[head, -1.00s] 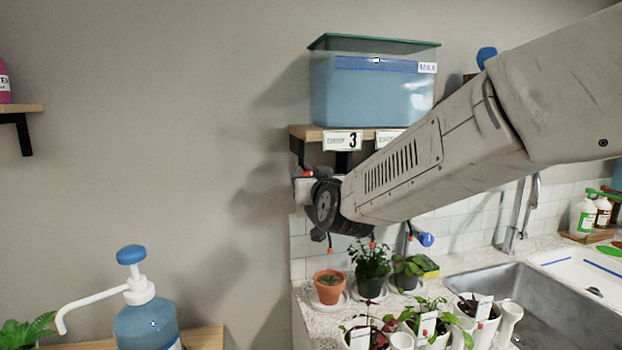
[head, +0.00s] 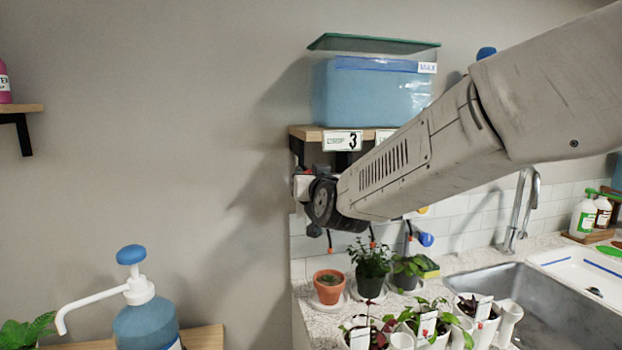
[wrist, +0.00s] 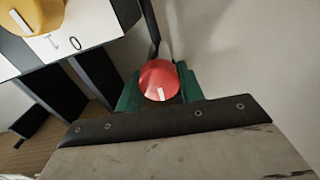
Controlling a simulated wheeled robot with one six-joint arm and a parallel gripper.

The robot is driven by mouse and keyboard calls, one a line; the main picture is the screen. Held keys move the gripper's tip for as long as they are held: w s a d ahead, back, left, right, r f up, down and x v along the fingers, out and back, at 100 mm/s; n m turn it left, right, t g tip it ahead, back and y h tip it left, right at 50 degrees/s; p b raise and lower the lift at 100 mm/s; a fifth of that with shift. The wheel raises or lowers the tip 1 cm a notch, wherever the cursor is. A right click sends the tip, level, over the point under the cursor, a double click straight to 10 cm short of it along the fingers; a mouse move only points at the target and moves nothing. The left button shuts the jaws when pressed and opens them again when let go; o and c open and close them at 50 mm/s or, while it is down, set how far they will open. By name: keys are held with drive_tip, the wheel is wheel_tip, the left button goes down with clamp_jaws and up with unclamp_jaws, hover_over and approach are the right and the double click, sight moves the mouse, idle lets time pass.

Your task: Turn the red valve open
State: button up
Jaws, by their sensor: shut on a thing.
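The red valve (wrist: 158,78) is a round red knob with a white mark, seen in the middle of the wrist view. The mark points towards the bottom of that picture. My gripper (wrist: 159,88) is shut on the knob, with a green finger pad on each side of it. In the head view only a small bit of red (head: 307,169) shows at the end of my arm, below the shelf. My wrist and forearm hide most of the valve area there.
A yellow-orange knob (wrist: 36,14) is close by at the upper left of the wrist view. A blue water tank (head: 370,95) stands on the shelf (head: 307,133) above my wrist. Potted plants (head: 371,262) stand on the counter below.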

drive_tip(key=m, duration=0.4)
drive_tip(key=shift+d+m, duration=0.1)
drive_tip(key=shift+m, duration=0.2)
drive_tip(key=m, duration=0.4)
drive_tip(key=shift+f, duration=0.1)
drive_tip(key=m, duration=0.5)
drive_tip(key=shift+d+f, duration=0.1)
drive_tip(key=shift+m, duration=1.8)
drive_tip(key=shift+f, duration=0.1)
drive_tip(key=o, duration=1)
drive_tip(key=shift+c, duration=0.2)
